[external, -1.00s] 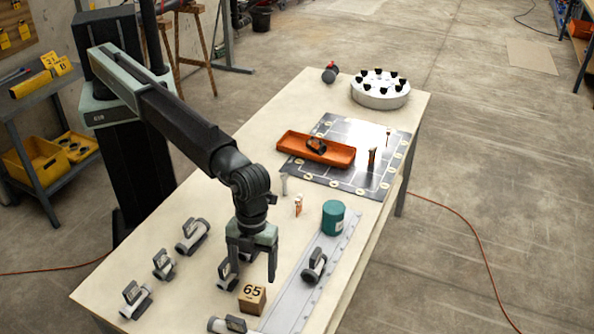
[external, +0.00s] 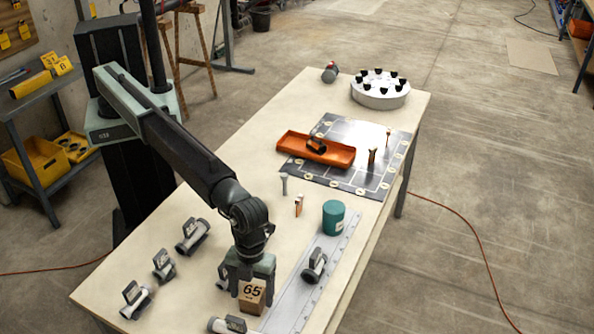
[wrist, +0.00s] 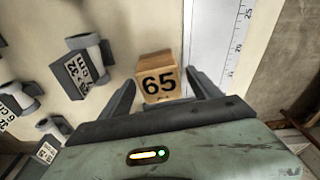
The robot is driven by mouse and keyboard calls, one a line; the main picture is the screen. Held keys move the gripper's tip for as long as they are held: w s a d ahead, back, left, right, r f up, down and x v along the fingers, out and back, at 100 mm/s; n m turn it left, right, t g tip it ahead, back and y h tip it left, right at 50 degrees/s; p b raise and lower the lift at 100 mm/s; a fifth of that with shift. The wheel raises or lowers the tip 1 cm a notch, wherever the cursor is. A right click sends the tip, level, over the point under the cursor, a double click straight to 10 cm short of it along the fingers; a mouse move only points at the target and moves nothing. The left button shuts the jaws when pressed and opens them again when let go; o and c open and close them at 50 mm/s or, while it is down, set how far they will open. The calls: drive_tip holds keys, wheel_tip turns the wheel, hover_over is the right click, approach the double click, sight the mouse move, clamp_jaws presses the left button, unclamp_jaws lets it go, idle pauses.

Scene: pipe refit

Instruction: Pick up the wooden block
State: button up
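The wooden block (external: 252,296) is a small tan cube marked 65, standing on the table near its front end. It also shows in the wrist view (wrist: 158,78), lying between and slightly beyond my two fingers. My gripper (external: 252,292) is lowered over the block, with its fingers spread on either side. In the wrist view my gripper (wrist: 162,92) is open, with a gap visible between the left finger and the block. Whether the right finger touches the block is hard to tell.
Several grey pipe fittings with labels (external: 192,235) lie left of the block, and one (external: 228,325) is close in front. A pale ruler strip (external: 290,298) runs along the right. A teal cylinder (external: 333,218) and orange tray (external: 335,154) stand farther back.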

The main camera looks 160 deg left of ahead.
sight(252, 292)
drive_tip(key=c, duration=1.3)
drive_tip(key=shift+o, duration=0.2)
wheel_tip(252, 292, up, 10)
drive_tip(key=p, duration=1)
drive_tip(key=shift+r, duration=0.15)
